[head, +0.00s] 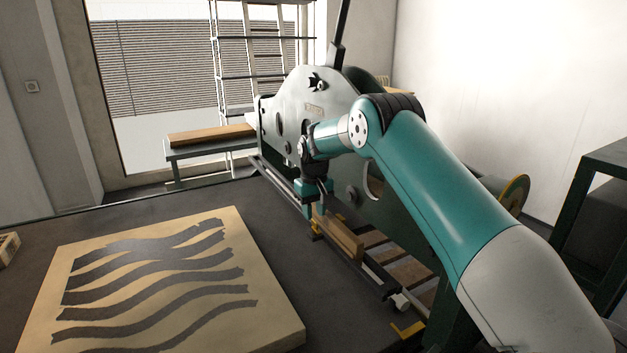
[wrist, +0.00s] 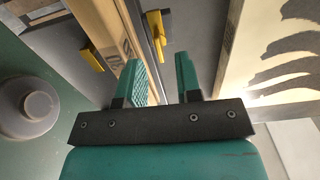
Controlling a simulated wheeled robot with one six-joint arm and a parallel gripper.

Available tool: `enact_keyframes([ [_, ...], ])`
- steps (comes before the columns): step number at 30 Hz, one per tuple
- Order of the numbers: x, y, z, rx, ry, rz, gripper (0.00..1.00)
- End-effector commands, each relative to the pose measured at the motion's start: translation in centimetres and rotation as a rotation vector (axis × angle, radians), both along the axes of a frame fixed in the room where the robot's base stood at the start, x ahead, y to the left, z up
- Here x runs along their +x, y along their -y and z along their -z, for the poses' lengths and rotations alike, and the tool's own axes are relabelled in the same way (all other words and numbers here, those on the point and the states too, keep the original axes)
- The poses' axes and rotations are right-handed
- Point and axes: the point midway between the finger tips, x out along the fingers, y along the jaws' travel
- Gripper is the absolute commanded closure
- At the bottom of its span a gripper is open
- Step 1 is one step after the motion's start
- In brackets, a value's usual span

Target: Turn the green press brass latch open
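The press (head: 345,105), with pale grey side plates and dark green parts, stands at the centre of the head view, partly hidden by my arm. A yellow, brass-coloured latch-like piece (wrist: 155,28) sits on the rail beyond my fingertips in the wrist view. It seems to be the yellow piece (head: 316,230) just below my gripper in the head view. A second yellow piece (wrist: 92,60) lies left of it by the wooden bar. My gripper (wrist: 160,70) is open, its two fingers apart and nothing seen between them. It hangs over the press's near side (head: 318,198).
A wooden block (head: 345,238) and rails run along the press bed. A pale slab with dark wavy stripes (head: 225,283) lies on the dark table at left. A round grey knob (wrist: 28,105) is left in the wrist view. A bench (head: 200,150) stands behind.

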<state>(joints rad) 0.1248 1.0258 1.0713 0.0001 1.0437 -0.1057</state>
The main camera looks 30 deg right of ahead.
Motion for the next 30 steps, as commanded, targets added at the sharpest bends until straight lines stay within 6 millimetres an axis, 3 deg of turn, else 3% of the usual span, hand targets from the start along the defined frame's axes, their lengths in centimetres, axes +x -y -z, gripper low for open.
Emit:
enact_keyframes([
  [9,0.1,0.0,-8.2,-0.001,0.006,0.001,0.68],
  [15,0.1,0.0,-12.4,-0.001,0.004,0.001,0.68],
  [21,0.0,0.0,-14.3,0.000,0.002,0.001,0.68],
  [30,0.0,0.0,-14.6,0.000,0.001,0.001,0.68],
])
